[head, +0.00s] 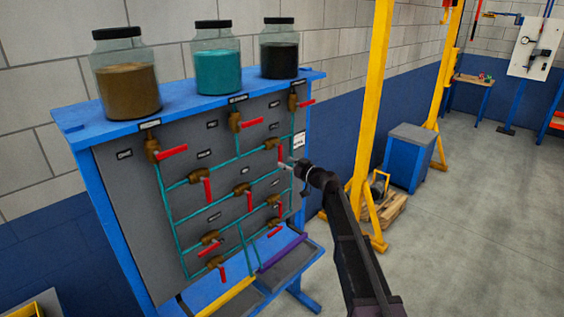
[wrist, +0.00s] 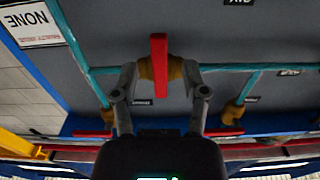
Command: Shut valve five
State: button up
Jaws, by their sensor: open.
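The grey valve panel (head: 225,165) carries several brass valves with red handles on teal pipes. My gripper (head: 287,166) is at the panel's right side, next to a valve with a red handle (head: 281,151). In the wrist view, a red handle (wrist: 159,62) stands upright in the picture on its brass body (wrist: 174,68). My open fingers (wrist: 160,84) lie on either side of it, with gaps showing between them and the handle. The small labels are too small or cut off to read, so I cannot tell which valve is five.
Three jars stand on the panel's blue top: brown (head: 129,90), teal (head: 218,72) and black (head: 279,60). A yellow post (head: 370,110) and a blue cabinet (head: 408,158) stand to the right. Open floor (head: 480,220) lies at the right.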

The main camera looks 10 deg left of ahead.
jog(key=v, duration=0.8)
jog(key=shift+s+d, duration=0.25)
jog(key=s+d+f+m+g+h, duration=0.3)
jog(key=s+d+f+m+h, duration=0.1)
jog(key=s+d, duration=0.6)
jog(key=s+d+f+m+g+h, duration=0.3)
jog(key=s+d+f+h, duration=0.3)
jog(key=s+d+f, duration=0.2)
jog(key=s+d+f+m+g+h, duration=0.3)
jog(key=s+d+f+m+h, duration=0.2)
jog(key=s+d, duration=0.7)
jog(key=shift+s+d+f+h, duration=0.3)
jog(key=shift+s+f, duration=0.3)
jog(key=shift+f, duration=0.2)
dwell(0.6)
